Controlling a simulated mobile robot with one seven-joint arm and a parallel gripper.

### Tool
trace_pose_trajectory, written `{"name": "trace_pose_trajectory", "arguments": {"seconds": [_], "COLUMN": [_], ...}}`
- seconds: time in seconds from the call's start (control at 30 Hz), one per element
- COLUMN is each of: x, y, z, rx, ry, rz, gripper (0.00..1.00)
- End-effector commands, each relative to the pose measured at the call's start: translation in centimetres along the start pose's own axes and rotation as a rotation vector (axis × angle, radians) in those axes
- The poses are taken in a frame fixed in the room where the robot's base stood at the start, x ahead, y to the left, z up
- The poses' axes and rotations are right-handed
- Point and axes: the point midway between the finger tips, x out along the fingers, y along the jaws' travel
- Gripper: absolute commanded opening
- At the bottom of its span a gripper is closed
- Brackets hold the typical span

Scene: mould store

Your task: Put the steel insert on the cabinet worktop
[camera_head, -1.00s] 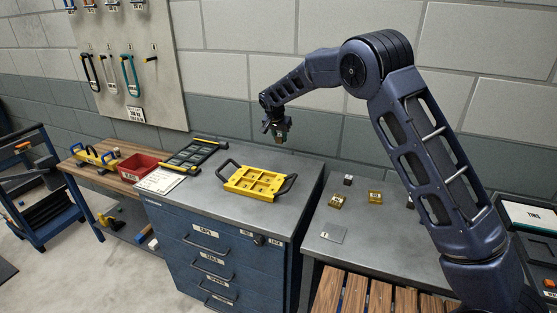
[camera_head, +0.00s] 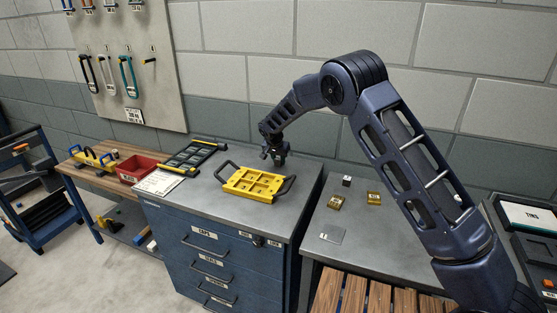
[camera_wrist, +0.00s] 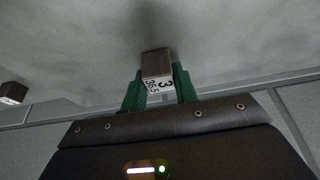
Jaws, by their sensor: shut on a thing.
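My gripper (camera_head: 275,158) is low over the back right part of the grey cabinet worktop (camera_head: 305,178), behind the yellow tray. In the wrist view its green fingers (camera_wrist: 158,92) are shut on the steel insert (camera_wrist: 156,64), a small grey-brown block with a white face marked with black figures. A shadow lies on the grey surface close beyond the insert. Whether the insert touches the worktop, I cannot tell. In the head view the insert is too small and dark to make out between the fingers.
A yellow tray (camera_head: 236,184) with black handles stands on the worktop. A dark rack (camera_head: 190,155) and a white sheet (camera_head: 160,182) lie to its left. The lower bench at right holds two brass blocks (camera_head: 374,198) (camera_head: 336,203), a dark cube (camera_head: 347,181) and a grey plate (camera_head: 332,234).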

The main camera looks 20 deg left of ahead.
Motion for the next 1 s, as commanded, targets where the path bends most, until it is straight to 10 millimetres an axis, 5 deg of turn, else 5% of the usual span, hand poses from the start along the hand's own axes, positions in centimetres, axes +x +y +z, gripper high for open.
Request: {"name": "trace_pose_trajectory", "arguments": {"seconds": [0.23,0.27,0.37,0.77,1.0], "x": [0.2,0.3,0.2,-0.4,-4.2], "y": [0.0,0.0,0.0,-0.1,-0.1], "z": [0.1,0.1,0.1,0.0,-0.1], "rx": [0.0,0.0,0.0,0.0,0.001], "ry": [0.0,0.0,0.0,0.0,0.001], "rz": [0.0,0.0,0.0,-0.001,-0.003], "gripper": [0.0,0.31,0.51,0.51,0.51]}}
